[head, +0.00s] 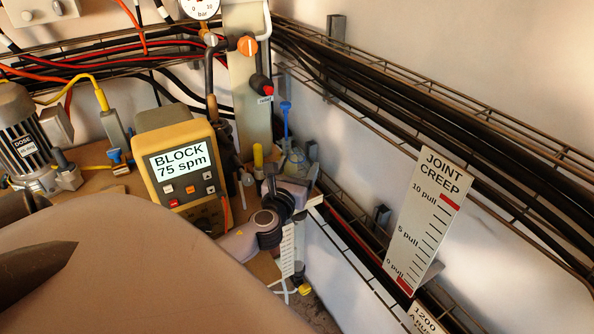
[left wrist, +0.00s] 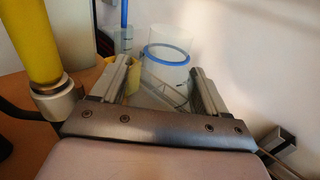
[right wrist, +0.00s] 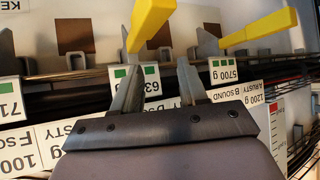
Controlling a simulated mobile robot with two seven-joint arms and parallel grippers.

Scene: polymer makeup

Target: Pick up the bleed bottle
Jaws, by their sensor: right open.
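A clear bottle with a blue ring (left wrist: 166,55), which I take for the bleed bottle, stands in the back corner in the left wrist view. In the head view the clear bottle (head: 296,160) is small and partly hidden behind my left gripper (head: 291,180). In the left wrist view my left gripper (left wrist: 160,66) is open, with the bottle seen between and beyond its fingers. I cannot tell whether they touch it. My right gripper (right wrist: 160,60) is open and empty in the right wrist view, near yellow handles (right wrist: 258,28).
A yellow meter reading BLOCK 75 spm (head: 180,165) stands left of the corner. A blue rod (head: 285,120) rises by the bottle. A yellow cylinder (left wrist: 30,40) is close on the left. Wire cable trays (head: 430,110) and a JOINT CREEP scale (head: 428,220) line the right wall.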

